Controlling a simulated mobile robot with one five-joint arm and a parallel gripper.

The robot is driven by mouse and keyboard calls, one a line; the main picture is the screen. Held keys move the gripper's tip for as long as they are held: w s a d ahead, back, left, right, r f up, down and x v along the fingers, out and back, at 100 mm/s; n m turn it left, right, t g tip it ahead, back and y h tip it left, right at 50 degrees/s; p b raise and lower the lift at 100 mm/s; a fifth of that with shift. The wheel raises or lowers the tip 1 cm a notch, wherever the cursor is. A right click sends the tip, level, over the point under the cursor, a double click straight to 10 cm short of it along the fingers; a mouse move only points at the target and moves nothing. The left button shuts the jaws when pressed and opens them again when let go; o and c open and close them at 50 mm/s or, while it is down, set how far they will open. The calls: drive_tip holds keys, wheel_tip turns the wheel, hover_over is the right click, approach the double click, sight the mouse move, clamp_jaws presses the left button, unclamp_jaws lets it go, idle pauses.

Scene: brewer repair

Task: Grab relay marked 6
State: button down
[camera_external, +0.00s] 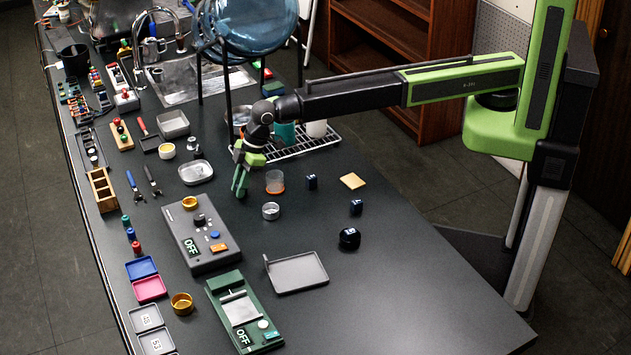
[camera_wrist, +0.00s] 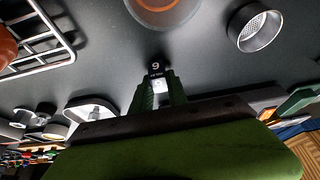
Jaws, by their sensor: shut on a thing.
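My gripper (camera_external: 241,182) points down over the dark table, left of the clear cup on an orange base. In the wrist view its green fingers (camera_wrist: 158,92) are closed on a small dark relay (camera_wrist: 155,69). The relay's face carries a white digit that looks like a 6, with a light patch below it. In the external view the held relay is hidden or too small to make out.
A clear cup (camera_external: 275,181) and a metal ring (camera_external: 271,211) stand right of my gripper. A metal dish (camera_external: 195,172) is to the left. A grey box marked OFF (camera_external: 203,240) and a grey tray (camera_external: 298,273) lie nearer. The table's near right is clear.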

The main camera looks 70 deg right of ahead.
drive_tip(key=r+p, duration=0.4)
drive_tip(key=r, duration=0.1)
drive_tip(key=shift+d+p, duration=0.3)
drive_tip(key=w+d+r+p, duration=0.1)
drive_tip(key=d+r+p, duration=0.4)
drive_tip(key=d, duration=0.6)
drive_tip(key=shift+r+p, duration=0.35)
